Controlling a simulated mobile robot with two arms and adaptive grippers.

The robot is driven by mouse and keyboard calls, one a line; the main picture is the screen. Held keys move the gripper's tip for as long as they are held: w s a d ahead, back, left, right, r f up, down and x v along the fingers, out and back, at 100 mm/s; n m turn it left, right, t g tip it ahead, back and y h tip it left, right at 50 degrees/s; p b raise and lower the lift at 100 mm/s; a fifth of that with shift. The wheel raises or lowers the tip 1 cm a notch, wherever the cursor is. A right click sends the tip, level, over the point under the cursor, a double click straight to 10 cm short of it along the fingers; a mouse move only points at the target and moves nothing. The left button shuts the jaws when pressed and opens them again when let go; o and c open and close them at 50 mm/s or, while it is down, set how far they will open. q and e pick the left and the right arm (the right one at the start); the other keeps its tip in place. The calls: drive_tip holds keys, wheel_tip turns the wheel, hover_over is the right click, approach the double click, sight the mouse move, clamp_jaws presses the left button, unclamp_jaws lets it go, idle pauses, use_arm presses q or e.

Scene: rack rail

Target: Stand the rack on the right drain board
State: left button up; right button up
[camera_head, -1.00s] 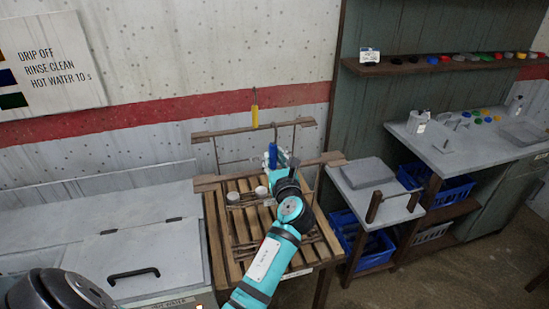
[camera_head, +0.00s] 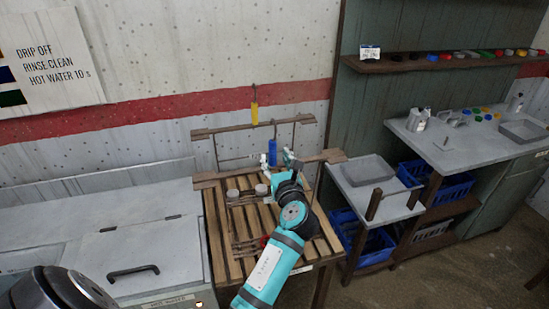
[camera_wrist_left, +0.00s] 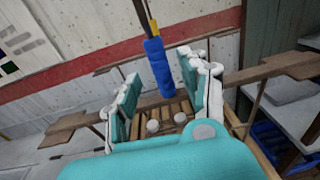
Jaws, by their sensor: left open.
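My left gripper (camera_head: 277,157) is open over the slatted wooden board. Its fingers stand on either side of a blue handle (camera_head: 272,153), which hangs upright on a thin dark rod. In the wrist view the blue handle (camera_wrist_left: 158,66) shows between the spread fingers (camera_wrist_left: 160,80), with gaps to both. A wire rack (camera_head: 240,200) with two round pale-topped pieces (camera_head: 262,189) is at the slatted board (camera_head: 220,240); my arm hides part of it. I cannot tell whether the blue handle joins this rack. My right gripper is out of view.
Wooden crossbars (camera_head: 206,182) span above the board, and a yellow handle (camera_head: 254,112) hangs behind. A lidded grey tank (camera_head: 140,255) stands left. A grey side table (camera_head: 402,207) with a tray (camera_head: 368,170) and an upright handle frame (camera_head: 374,205) stands right.

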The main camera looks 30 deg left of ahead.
use_arm(q)
drive_tip(key=b+v, duration=0.2)
drive_tip(key=v, duration=0.8)
drive_tip(key=w+d+f+n+h, duration=0.1)
drive_tip(key=d+f+h, duration=0.2)
drive_tip(key=f, duration=0.8)
drive_tip(key=w+d+f+h, duration=0.1)
drive_tip(key=d+f+h, duration=0.2)
drive_tip(key=f, duration=0.8)
drive_tip(key=s+d+f+n+g+h, duration=0.25)
drive_tip(key=s+f, duration=0.25)
drive_tip(key=f, duration=0.6)
drive_tip(key=s+d+f+n+g+h, duration=0.15)
drive_tip(key=s+f+n, duration=0.3)
drive_tip(key=f, duration=0.65)
drive_tip(key=s+a+f+n+g+h, duration=0.1)
drive_tip(key=s+f+n, duration=0.4)
drive_tip(key=s, duration=0.7)
drive_tip(key=s+a+f+n+g, duration=0.2)
drive_tip(key=s+f+n, duration=0.3)
drive_tip(key=s+f, duration=0.3)
drive_tip(key=s+a+f+n+g+h, duration=0.1)
drive_tip(key=s+f+n+g, duration=0.3)
drive_tip(key=s, duration=1.2)
wheel_tip(320, 180, down, 3)
drive_tip(key=shift+s+a+f+n+h, duration=0.1)
drive_tip(key=shift+s+a+n+h, duration=0.25)
drive_tip(key=shift+n, duration=0.75)
